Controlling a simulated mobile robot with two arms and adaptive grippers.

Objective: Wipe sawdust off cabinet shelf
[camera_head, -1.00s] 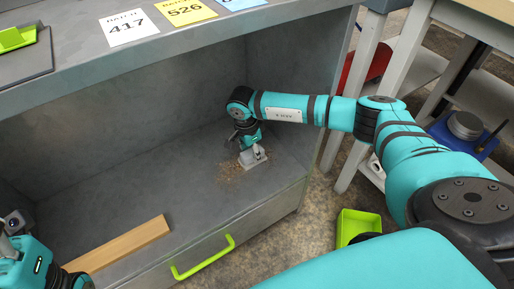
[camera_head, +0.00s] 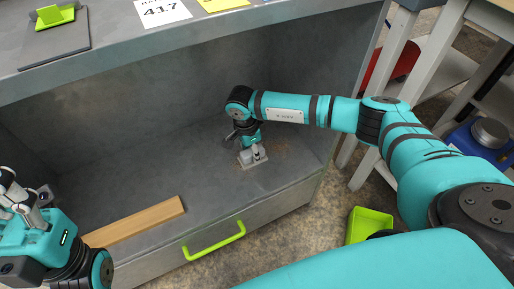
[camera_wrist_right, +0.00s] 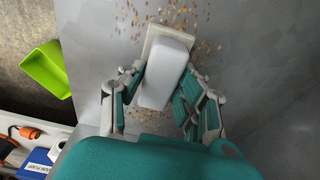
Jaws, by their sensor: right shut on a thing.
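The cabinet shelf (camera_head: 150,175) is a grey open compartment below the top surface. My right gripper (camera_head: 254,151) reaches into its right part, low over the shelf floor. It is shut on a pale wiping block (camera_wrist_right: 166,72), which has a white top and a beige base. The block's base appears to rest on the shelf. Sawdust (camera_wrist_right: 205,47) lies as tan crumbs around the block in the wrist view; in the head view only faint specks show beside it. My left gripper (camera_head: 22,196) is at the left edge, away from the sawdust; its finger opening is unclear.
A wooden strip (camera_head: 138,221) lies along the shelf's front left. A drawer with a green handle (camera_head: 214,241) is below. A green bin (camera_head: 369,224) stands on the floor at right, near a table leg. The shelf's middle is clear.

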